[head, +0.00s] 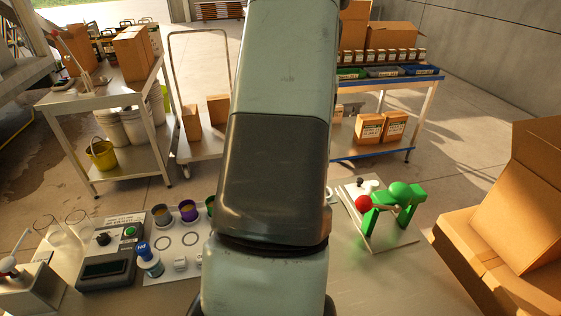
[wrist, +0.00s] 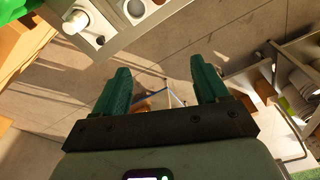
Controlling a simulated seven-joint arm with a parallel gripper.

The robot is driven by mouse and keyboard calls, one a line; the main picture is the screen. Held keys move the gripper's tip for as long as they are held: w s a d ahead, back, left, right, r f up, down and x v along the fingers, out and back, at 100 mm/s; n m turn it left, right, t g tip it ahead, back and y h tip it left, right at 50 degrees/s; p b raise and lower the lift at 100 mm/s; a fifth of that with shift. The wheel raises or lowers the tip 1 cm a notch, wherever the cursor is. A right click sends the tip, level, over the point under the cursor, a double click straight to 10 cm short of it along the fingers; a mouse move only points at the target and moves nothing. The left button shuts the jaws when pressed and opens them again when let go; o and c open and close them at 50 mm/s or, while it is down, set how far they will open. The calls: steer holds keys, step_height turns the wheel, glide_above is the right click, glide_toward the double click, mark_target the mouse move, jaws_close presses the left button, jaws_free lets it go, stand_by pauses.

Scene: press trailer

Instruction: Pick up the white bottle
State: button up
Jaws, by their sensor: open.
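A white bottle (head: 149,262) with a blue cap and a blue label stands on the near worktop in the head view, left of my arm. It is next to a grey device and at the left edge of a white board (head: 172,266). My gripper (wrist: 161,70) shows in the wrist view with two green fingers spread apart and nothing between them. It points at the floor and is apart from the bottle. In the head view my arm hides the gripper. I cannot identify the bottle in the wrist view.
A grey device (head: 107,264) with a green button stands left of the bottle. Jars (head: 187,211) stand behind it on the board. A green stand (head: 398,196) with a red ball (head: 362,202) is right of my arm. An open cardboard box (head: 525,215) is far right.

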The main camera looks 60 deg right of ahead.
mark_target(374, 183)
steer(key=s+d+f+m, duration=0.1)
steer(key=s+d+f, duration=0.1)
steer(key=s+f, duration=0.2)
steer(key=s+d+f+m+y, duration=0.1)
steer(key=s+f, duration=0.3)
steer(key=s, duration=0.4)
steer(key=s+d+f+m, duration=0.1)
steer(key=s+d+f, duration=0.2)
steer(key=s, duration=0.3)
steer(key=shift+d+f+g, duration=0.3)
steer(key=shift+f+g, duration=0.1)
steer(key=shift+f, duration=0.1)
steer(key=f, duration=0.3)
steer(key=s+f, duration=0.1)
steer(key=f, duration=0.1)
steer(key=shift+f, duration=0.2)
steer(key=f, duration=0.6)
steer(key=shift+s+a, duration=0.15)
steer(key=shift+a, duration=0.1)
steer(key=shift+r, duration=0.1)
steer(key=c, duration=1.2)
